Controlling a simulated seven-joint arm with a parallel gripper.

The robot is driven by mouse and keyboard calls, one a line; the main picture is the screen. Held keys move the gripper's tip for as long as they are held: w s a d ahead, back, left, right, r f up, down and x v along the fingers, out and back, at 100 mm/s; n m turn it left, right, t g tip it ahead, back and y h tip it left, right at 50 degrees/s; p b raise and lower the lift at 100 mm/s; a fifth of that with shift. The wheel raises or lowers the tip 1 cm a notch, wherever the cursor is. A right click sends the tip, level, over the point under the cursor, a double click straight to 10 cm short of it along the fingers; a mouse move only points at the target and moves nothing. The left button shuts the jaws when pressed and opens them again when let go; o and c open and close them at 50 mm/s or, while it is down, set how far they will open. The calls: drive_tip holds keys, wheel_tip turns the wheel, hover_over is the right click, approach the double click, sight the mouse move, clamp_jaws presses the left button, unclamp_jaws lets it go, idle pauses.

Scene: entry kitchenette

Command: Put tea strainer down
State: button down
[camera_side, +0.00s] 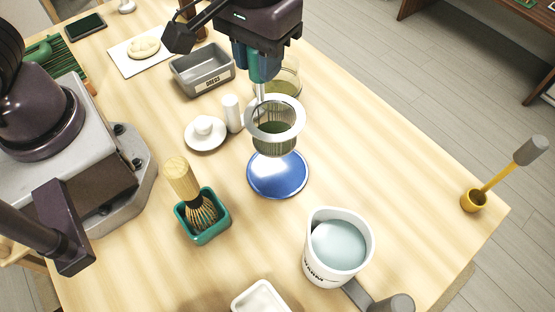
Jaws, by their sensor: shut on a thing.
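The tea strainer (297,118) has a pale round rim and a mesh basket with green matter showing inside. My gripper (260,88) points down and is shut on the strainer's handle at its upper left. The strainer hangs above the table, and in the picture its basket overlaps the far edge of a round blue dish (277,178). I cannot tell whether the basket touches the dish or is above it. The fingertips are partly hidden behind the strainer's handle and rim.
A teal holder (207,230) with a bamboo whisk (183,180) stands front left. A white pitcher (325,270) of pale liquid stands front right. Behind are a white saucer (192,141), a white cylinder (232,113), a grey tin (203,80) and a glass bowl (292,75). The right tabletop is mostly clear.

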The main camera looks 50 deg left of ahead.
sight(261, 98)
drive_tip(key=shift+n, duration=0.4)
drive_tip(key=shift+f, duration=0.3)
drive_tip(key=shift+n, duration=0.3)
wheel_tip(261, 98, down, 10)
drive_tip(key=shift+r, duration=0.25)
drive_tip(key=c, duration=0.8)
unclamp_jaws()
drive_tip(key=shift+f, duration=0.1)
drive_tip(key=shift+c, duration=0.2)
